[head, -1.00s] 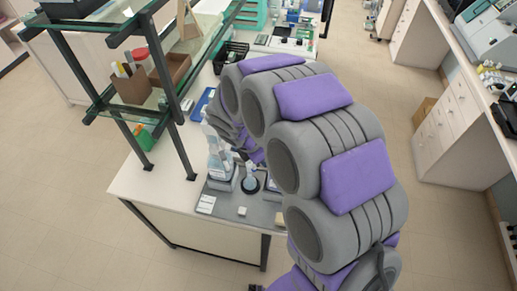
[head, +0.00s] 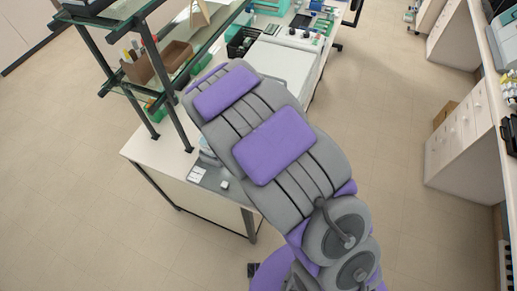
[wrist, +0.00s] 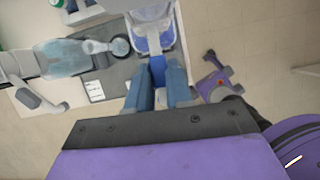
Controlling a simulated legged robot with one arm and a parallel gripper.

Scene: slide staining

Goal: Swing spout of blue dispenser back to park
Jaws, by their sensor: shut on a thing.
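In the wrist view, a clear-walled dispenser with blue parts (wrist: 152,40) stands directly ahead of my gripper (wrist: 157,78). The two blue-grey fingers are closed around a narrow blue part (wrist: 157,66) at its near side, which seems to be its spout. The fingers hide much of this part. A second, clear bottle-like dispenser (wrist: 68,58) lies to the left in the same view, with a grey piece (wrist: 40,100) below it. In the head view my arm covers the dispensers and the gripper.
A dark-framed glass shelf (head: 165,80) stands over the bench at left. The floor around the bench corner is clear.

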